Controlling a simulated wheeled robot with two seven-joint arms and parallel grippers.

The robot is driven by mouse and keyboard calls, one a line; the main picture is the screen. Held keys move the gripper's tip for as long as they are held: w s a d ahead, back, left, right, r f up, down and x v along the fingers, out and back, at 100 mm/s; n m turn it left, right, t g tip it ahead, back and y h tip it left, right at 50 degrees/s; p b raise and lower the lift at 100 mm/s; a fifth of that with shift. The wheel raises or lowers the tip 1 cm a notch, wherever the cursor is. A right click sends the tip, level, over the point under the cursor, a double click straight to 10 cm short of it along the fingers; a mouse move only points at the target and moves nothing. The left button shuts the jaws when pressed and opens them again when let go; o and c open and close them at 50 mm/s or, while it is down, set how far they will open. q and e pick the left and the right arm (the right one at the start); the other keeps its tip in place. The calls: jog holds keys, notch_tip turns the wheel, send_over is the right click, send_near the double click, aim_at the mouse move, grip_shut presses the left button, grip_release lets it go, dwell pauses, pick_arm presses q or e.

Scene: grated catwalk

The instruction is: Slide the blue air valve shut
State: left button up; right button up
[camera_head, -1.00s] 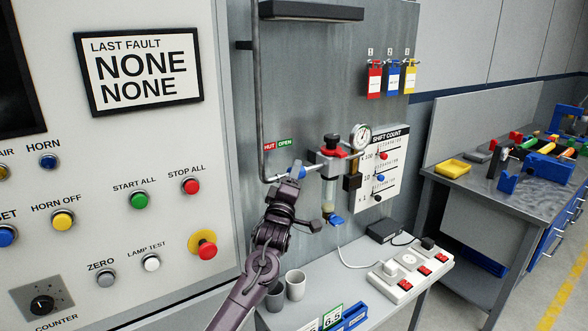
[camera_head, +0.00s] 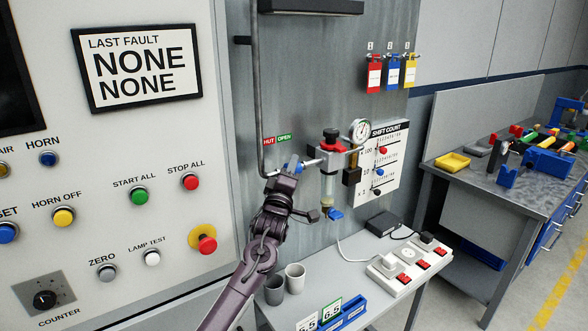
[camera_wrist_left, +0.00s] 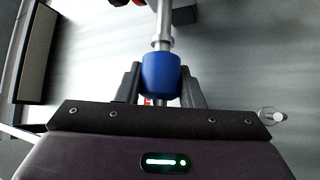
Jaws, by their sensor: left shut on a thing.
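The blue air valve (camera_head: 299,166) is a blue sleeve on a thin metal pipe, just below a red and green SHUT/OPEN label (camera_head: 277,139). In the head view it is partly hidden by my left gripper (camera_head: 288,171), which reaches it from below. In the left wrist view the blue sleeve (camera_wrist_left: 160,74) sits between the two dark fingers of my left gripper (camera_wrist_left: 160,88), which is shut on it. The silver pipe runs on above the sleeve. My right gripper is not in view.
Below are grey cups (camera_head: 295,275) and a power strip (camera_head: 407,262).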

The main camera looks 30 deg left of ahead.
pick_arm(q)
jog(key=shift+s+a+f, duration=0.1)
jog(key=shift+s+a, duration=0.15)
jog(key=shift+s, duration=0.3)
jog(key=shift+s+a+f, duration=0.1)
jog(key=shift+s+a, duration=0.1)
jog(key=shift+s, duration=0.35)
jog(key=o, duration=1)
jog(key=shift+s+a+r, duration=0.1)
jog(key=shift+s+r, duration=0.05)
